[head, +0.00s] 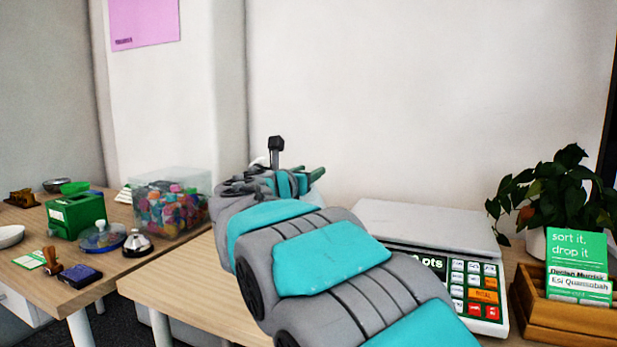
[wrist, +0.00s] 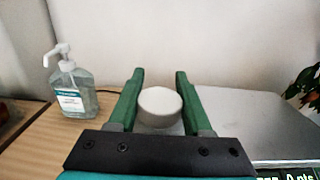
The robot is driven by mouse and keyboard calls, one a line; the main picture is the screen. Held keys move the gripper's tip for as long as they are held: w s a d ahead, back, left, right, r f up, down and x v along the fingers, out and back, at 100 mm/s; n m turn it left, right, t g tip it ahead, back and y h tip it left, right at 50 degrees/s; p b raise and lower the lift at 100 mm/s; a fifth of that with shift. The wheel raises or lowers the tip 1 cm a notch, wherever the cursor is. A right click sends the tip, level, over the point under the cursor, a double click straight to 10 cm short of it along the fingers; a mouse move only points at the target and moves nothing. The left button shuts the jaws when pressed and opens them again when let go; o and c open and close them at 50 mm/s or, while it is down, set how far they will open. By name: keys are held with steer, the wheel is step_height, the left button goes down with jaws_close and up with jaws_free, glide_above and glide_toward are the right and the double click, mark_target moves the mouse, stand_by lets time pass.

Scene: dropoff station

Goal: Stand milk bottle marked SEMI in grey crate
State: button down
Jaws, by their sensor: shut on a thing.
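A white, round-topped object (wrist: 160,105) is between the two green fingers of my gripper (wrist: 160,80) in the wrist view. It looks like a bottle top seen from above. Its body is mostly hidden, and no SEMI marking shows. My gripper is shut on it, above or near the back of the wooden table. In the head view my gripper (head: 318,174) is largely hidden behind my own arm. I cannot make out a grey crate in either view.
A hand sanitizer bottle (wrist: 74,88) stands left of my gripper. A scale (head: 430,220) is to the right, with a wooden card box (head: 570,318) and plant (head: 562,190) beyond. A clear bin of colourful items (head: 172,205) and a green box (head: 76,215) stand left.

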steer(key=shift+f, duration=0.1)
steer(key=shift+c, duration=1.6)
jaws_free()
